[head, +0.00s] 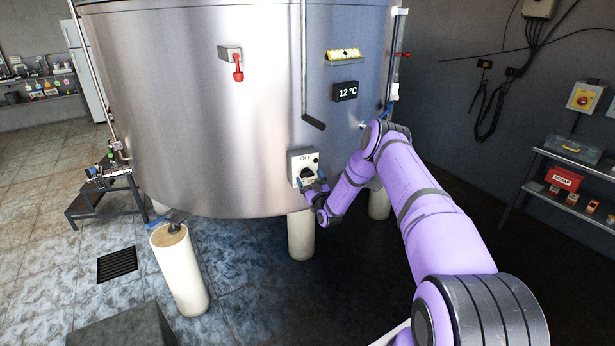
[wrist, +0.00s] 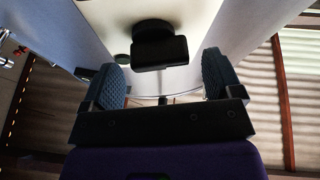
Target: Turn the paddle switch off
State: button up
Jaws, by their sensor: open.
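The paddle switch (head: 303,165) is a pale box with a black knob, low on the front of the steel tank. Small lettering above the knob looks like "OFF", but is too small to be sure. In the wrist view the black paddle (wrist: 159,50) stands out from the pale plate, just ahead of my gripper. My gripper (head: 312,183) is at the lower part of the switch in the head view. In the wrist view my gripper (wrist: 162,78) has its blue padded fingers apart, one each side of the paddle's line, with nothing visibly held.
The tank (head: 190,110) stands on pale legs. A red-handled lever (head: 238,68), a hanging dark rod (head: 305,80) and a 12 °C display (head: 345,91) are on its front. A shelf with toolboxes (head: 565,178) stands right. Steps (head: 95,195) stand left.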

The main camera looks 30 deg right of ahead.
jog(key=shift+x, duration=1)
jog(key=c, duration=0.9)
